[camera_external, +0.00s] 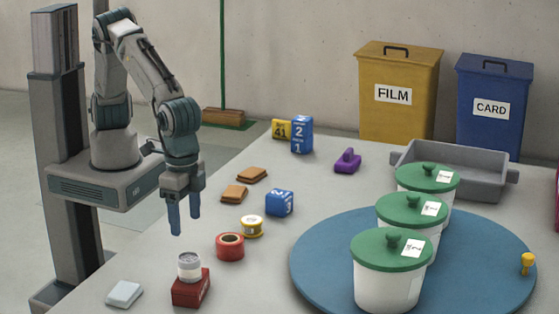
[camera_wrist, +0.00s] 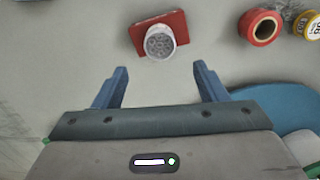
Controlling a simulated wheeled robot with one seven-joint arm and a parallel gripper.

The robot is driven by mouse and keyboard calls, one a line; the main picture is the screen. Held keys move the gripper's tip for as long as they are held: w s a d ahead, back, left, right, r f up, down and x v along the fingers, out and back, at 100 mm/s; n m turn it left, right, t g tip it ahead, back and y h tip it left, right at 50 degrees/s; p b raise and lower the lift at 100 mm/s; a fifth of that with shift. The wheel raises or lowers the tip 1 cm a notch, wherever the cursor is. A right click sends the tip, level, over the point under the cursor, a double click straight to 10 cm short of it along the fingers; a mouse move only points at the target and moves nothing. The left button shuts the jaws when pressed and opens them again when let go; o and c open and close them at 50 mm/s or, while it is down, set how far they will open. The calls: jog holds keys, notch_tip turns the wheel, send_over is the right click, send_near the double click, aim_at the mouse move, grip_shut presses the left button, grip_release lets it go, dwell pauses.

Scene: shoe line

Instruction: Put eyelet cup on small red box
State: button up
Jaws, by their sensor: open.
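A small red box (camera_external: 190,290) stands near the front left of the table. The eyelet cup (camera_external: 189,265), a small whitish cup with a grey top, stands upright on the box. In the wrist view the eyelet cup (camera_wrist: 160,43) shows a speckled grey top and sits over the lower edge of the small red box (camera_wrist: 174,23). My gripper (camera_external: 186,226) is open and empty, above the table and apart from both. In the wrist view its blue fingers (camera_wrist: 161,82) are spread, with the cup beyond them, between their lines.
A red tape roll (camera_external: 230,247) and a yellow-white roll (camera_external: 251,226) lie right of the box. A pale block (camera_external: 125,293) lies to its left. Lidded white tubs (camera_external: 388,284) stand on a blue turntable (camera_external: 315,272). Brown pads (camera_external: 235,194) and a blue cube (camera_external: 279,203) lie farther back.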

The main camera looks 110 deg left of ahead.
jog(key=s+a+r, duration=0.1)
jog(key=a+r, duration=0.2)
jog(key=a, duration=0.4)
jog(key=s+a+r+h, duration=0.15)
jog(key=a+r, duration=0.25)
jog(key=a, duration=0.4)
jog(key=s+a+r, duration=0.2)
jog(key=a+r, duration=0.1)
jog(key=a, duration=0.4)
jog(key=s+a+f+t+y, duration=0.1)
jog(key=s+a+t, duration=0.1)
jog(key=s+a, duration=1.4)
jog(key=shift+s+y, duration=0.35)
jog(key=shift+s, duration=0.25)
